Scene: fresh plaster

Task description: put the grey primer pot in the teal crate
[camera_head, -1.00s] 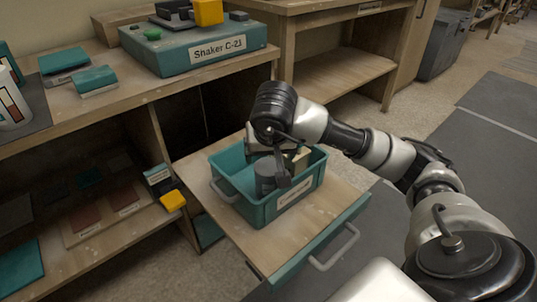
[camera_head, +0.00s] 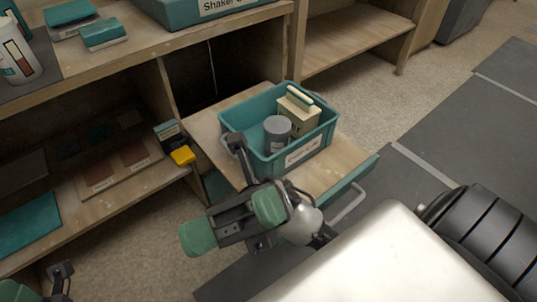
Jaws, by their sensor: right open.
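A cream block with a handle (camera_head: 297,110) is also in the crate, behind and right of the pot. The drawer top (camera_head: 346,160) has a grey handle at its front. Shelves with teal items lie to the left. A yellow-fronted item (camera_head: 182,155) sticks out from the lower shelf.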

